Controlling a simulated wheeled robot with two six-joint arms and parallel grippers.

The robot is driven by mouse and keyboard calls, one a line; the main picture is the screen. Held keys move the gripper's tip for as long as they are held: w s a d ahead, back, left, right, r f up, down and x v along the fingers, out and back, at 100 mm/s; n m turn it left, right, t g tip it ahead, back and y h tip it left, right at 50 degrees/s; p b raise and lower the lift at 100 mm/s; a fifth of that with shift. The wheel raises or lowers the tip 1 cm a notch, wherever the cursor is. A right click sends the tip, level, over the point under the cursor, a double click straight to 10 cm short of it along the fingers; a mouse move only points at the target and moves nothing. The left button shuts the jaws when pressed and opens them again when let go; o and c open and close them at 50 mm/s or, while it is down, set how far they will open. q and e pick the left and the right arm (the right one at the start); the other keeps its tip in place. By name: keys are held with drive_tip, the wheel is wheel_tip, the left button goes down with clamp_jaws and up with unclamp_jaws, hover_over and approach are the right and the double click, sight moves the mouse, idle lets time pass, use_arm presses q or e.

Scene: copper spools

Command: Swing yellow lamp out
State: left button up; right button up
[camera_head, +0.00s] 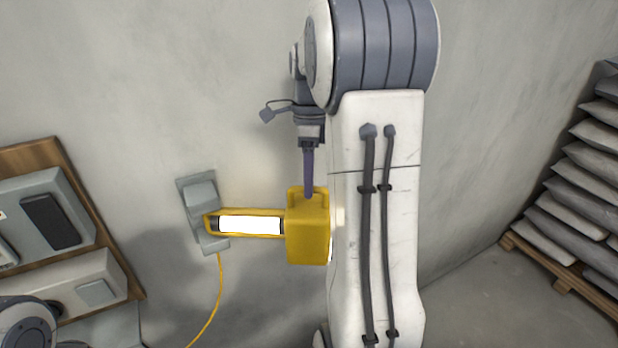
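The yellow lamp (309,238) is a boxy yellow body with a handle loop on top. A yellow arm with a glowing white tube (250,225) runs left from it to a grey wall bracket (203,196). My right gripper (308,184) comes down from above, with its dark finger reaching to the top of the lamp body at the handle. I see it nearly edge-on, so whether it is open or shut on the handle cannot be told. My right arm hides what lies to the right of the lamp. My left gripper is not in view.
A yellow cable (219,300) hangs below the bracket. A wooden board (84,186) with grey electrical boxes is on the wall at left. Grey sacks (579,190) are stacked on a wooden pallet (560,272) at right. Bare floor (480,310) shows between arm and pallet.

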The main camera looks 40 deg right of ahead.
clamp_jaws()
idle(1.3)
